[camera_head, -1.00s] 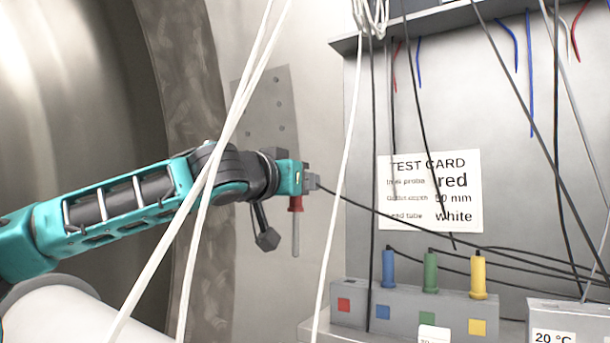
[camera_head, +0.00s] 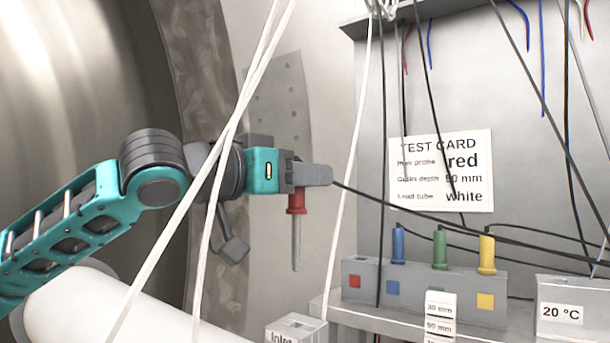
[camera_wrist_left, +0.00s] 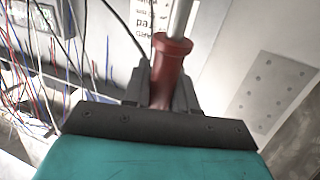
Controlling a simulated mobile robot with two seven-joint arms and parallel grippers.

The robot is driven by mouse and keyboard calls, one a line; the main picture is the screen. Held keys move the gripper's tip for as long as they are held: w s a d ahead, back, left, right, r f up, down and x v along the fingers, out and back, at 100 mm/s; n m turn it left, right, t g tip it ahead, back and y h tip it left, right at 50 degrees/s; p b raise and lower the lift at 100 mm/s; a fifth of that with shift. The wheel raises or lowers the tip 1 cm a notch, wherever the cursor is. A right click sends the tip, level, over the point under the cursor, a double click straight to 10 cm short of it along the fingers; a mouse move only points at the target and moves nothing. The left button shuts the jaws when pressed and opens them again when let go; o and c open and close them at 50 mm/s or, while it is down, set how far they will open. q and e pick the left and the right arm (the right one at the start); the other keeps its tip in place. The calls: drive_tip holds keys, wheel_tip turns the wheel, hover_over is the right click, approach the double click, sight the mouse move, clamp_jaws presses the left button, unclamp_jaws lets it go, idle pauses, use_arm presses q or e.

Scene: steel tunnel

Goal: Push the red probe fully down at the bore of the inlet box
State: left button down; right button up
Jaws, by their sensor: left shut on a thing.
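My left gripper (camera_head: 306,176) is shut on the red probe (camera_head: 297,203). The probe hangs upright with its grey rod pointing down and a dark cable running off to the right. In the left wrist view the red probe (camera_wrist_left: 171,62) sits between the fingers (camera_wrist_left: 163,88), its rod leading out at the top edge. The inlet box (camera_head: 296,328), light grey and labelled "Inlet", shows at the bottom edge, below the rod tip and apart from it. Its lower part is cut off, and I cannot make out its bore clearly. My right gripper is not in view.
A grey holder (camera_head: 420,300) carries blue, green and yellow probes; its red-marked place is empty. A test card (camera_head: 440,172) hangs on the panel. A 20 °C box (camera_head: 575,305) stands at the right. White cables (camera_head: 215,180) hang in front of my left arm.

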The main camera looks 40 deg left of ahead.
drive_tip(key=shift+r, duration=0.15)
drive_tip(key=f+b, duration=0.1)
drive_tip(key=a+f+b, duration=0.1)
drive_tip(key=b, duration=0.1)
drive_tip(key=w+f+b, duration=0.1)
drive_tip(key=b, duration=0.1)
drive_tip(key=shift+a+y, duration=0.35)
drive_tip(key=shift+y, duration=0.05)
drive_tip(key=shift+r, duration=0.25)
idle(1.3)
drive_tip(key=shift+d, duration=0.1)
idle(0.3)
